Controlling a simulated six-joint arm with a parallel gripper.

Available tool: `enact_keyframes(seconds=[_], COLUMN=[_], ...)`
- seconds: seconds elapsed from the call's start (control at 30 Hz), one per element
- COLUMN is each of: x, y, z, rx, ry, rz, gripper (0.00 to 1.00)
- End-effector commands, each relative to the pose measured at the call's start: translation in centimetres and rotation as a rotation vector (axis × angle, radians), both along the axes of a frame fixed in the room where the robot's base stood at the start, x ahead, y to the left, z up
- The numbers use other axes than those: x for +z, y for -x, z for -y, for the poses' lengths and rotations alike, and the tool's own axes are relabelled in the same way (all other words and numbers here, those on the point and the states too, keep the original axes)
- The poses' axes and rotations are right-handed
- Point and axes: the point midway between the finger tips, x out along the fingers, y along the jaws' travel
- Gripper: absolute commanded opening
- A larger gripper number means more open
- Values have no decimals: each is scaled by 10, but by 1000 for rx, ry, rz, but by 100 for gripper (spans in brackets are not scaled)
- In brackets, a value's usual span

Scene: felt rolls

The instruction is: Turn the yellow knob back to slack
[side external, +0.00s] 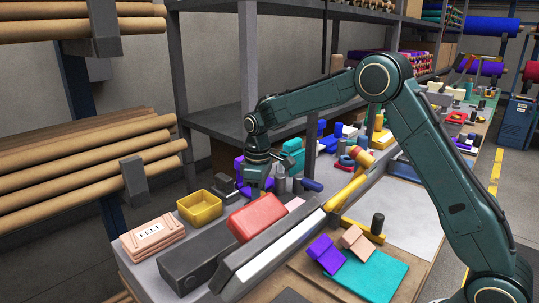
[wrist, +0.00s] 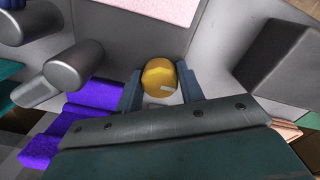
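The yellow knob (wrist: 160,76) shows in the wrist view, with a small pale mark on its lower face. My gripper (wrist: 161,80) has one finger on each side of it. The fingers stand about the knob's width apart. I cannot tell whether they press on the knob or leave a thin gap. In the side external view my gripper (side external: 256,190) points down at the bench, behind the red block. The knob is hidden there.
A red block (side external: 257,217) and a yellow bin (side external: 200,207) stand near my gripper. In the wrist view, grey cylinders (wrist: 73,63), a purple piece (wrist: 60,135) and a dark block (wrist: 280,57) surround the knob. A felt stack (side external: 152,235) lies at the bench's left end.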

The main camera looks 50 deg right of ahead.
Motion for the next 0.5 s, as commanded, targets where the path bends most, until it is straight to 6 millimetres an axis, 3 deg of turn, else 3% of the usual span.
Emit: enact_keyframes(seconds=[0.03, 0.17, 0.5], x=[0, 0, 0], y=[0, 0, 0], z=[0, 0, 0], rx=[0, 0, 119], ry=[0, 0, 0], rz=[0, 0, 0], gripper=[28, 4, 4])
